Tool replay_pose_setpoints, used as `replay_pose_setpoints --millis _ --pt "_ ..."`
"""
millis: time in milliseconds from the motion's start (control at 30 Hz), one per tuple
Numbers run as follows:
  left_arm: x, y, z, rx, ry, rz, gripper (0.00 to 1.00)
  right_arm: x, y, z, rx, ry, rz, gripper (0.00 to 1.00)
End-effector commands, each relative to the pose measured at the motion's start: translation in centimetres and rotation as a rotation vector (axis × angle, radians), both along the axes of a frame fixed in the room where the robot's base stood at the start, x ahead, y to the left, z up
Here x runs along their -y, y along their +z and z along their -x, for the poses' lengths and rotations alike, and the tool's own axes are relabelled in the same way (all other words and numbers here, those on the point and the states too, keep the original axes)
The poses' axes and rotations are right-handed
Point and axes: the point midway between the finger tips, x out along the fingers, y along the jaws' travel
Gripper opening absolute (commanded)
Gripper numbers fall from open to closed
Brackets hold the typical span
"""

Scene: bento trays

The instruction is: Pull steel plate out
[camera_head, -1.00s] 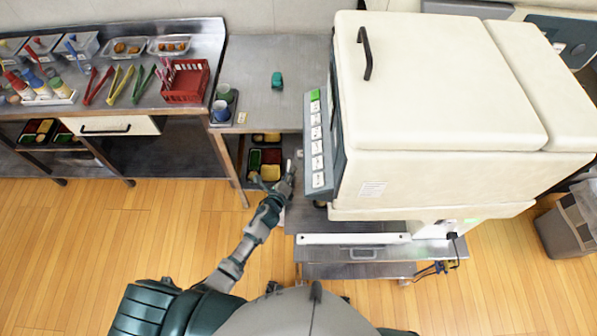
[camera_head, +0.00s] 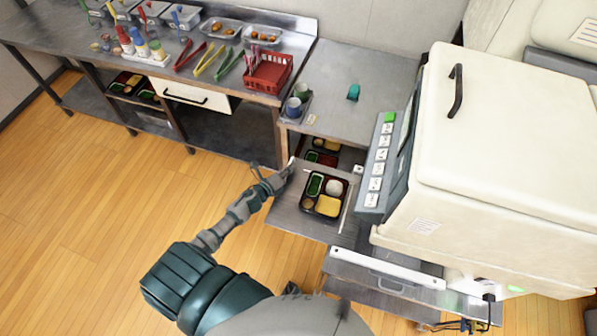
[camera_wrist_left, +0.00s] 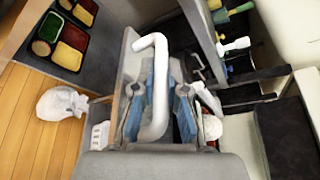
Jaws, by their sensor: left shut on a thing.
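The steel plate (camera_head: 288,211) is a grey sliding sheet that sticks out from under the counter, left of the big cream machine. A black bento tray (camera_head: 308,204) with rice, yellow and green food lies on it. My left gripper (camera_head: 283,175) is at the plate's left edge. In the left wrist view, its blue-padded fingers (camera_wrist_left: 158,105) are shut on a bent white handle (camera_wrist_left: 157,60). The plate and part of the bento tray also show at that view's upper left. My right gripper is not in view.
Another bento tray (camera_head: 322,152) sits deeper in the shelf. The cream machine (camera_head: 480,150) and its cart stand close on the right. Cups (camera_head: 297,100) and a teal item (camera_head: 353,92) are on the counter above. The wooden floor at the left is clear.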

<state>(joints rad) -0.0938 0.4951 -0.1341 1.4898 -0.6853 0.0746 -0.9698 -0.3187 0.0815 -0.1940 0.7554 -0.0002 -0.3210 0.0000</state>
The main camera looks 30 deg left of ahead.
Motion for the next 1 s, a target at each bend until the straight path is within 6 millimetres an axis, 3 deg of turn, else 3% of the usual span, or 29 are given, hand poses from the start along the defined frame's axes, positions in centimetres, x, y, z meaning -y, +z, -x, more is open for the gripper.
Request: replay_pose_setpoints --millis 467,500,533,867,1000 --pt "-0.9 0.6 -0.2 0.011 0.002 -0.001 0.0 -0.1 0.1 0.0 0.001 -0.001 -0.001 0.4" --pt "-0.9 0.6 -0.2 0.012 0.003 -0.001 0.17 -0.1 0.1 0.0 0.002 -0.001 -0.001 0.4" --pt "-0.9 0.6 -0.2 0.012 0.002 -0.001 0.24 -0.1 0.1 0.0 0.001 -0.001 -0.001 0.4" --pt "-0.7 0.2 0.2 0.004 0.0 0.001 0.24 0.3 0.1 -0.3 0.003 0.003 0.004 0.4" --pt "-0.9 0.5 1.9 0.002 0.0 0.0 0.24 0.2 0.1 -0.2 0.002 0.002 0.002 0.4"
